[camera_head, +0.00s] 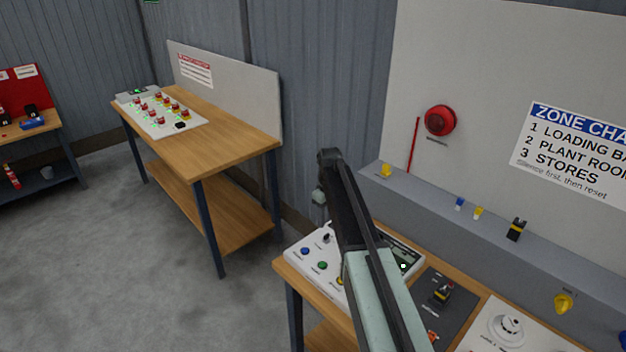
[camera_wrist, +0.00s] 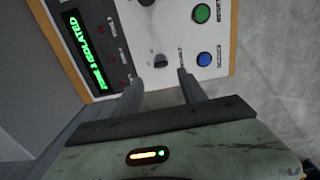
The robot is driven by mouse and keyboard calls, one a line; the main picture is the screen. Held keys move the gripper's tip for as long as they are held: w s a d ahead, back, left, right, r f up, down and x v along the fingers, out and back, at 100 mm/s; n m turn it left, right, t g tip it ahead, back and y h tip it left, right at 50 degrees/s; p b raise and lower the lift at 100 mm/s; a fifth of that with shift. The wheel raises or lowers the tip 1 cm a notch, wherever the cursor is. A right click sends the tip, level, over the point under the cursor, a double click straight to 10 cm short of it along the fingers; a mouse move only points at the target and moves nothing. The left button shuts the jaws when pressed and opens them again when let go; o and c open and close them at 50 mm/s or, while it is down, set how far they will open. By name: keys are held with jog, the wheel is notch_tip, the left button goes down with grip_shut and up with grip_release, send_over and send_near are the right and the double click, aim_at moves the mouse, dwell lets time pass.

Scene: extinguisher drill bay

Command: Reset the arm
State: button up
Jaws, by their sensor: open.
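A white control panel (camera_head: 312,254) lies on the right-hand bench. In the wrist view the panel (camera_wrist: 130,22) shows a lit green display (camera_wrist: 88,50) that seems to read "ZONE 3 ISOLATED". It also has a green button (camera_wrist: 201,13), a blue button (camera_wrist: 204,59), a dark knob (camera_wrist: 160,60) and small red lights. My gripper (camera_wrist: 160,79) is open and empty, its two fingertips over the panel on either side of the knob. Whether they touch the panel I cannot tell. In the head view my arm covers part of the panel and hides the fingers.
The bench's grey ledge (camera_head: 440,200) bears several small items. A smoke detector (camera_head: 507,328) and a dark plate (camera_head: 460,300) lie right of the panel. A red bell (camera_head: 440,120) and a zone chart (camera_head: 580,150) are on the wall. Another wooden table (camera_head: 225,125) stands left; floor between is clear.

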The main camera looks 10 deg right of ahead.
jog(key=shift+f+b, duration=0.35)
jog(key=s, duration=0.1)
jog(key=s+f+b, duration=0.2)
jog(key=s, duration=0.1)
jog(key=shift+f, duration=0.25)
jog(key=shift+m, duration=0.8)
jog(key=s+f+b, duration=0.1)
jog(key=s, duration=0.3)
jog(key=s+b, duration=0.1)
jog(key=s, duration=0.3)
jog(key=s+f+b, duration=0.1)
jog(key=s, duration=0.3)
jog(key=shift+s+d+f, duration=0.1)
jog(key=shift+f, duration=0.2)
jog(key=s+m, duration=0.5)
jog(key=s, duration=0.7)
jog(key=shift+f+m+b, duration=0.25)
jog(key=shift+m+b, duration=0.05)
jog(key=shift+m, duration=0.1)
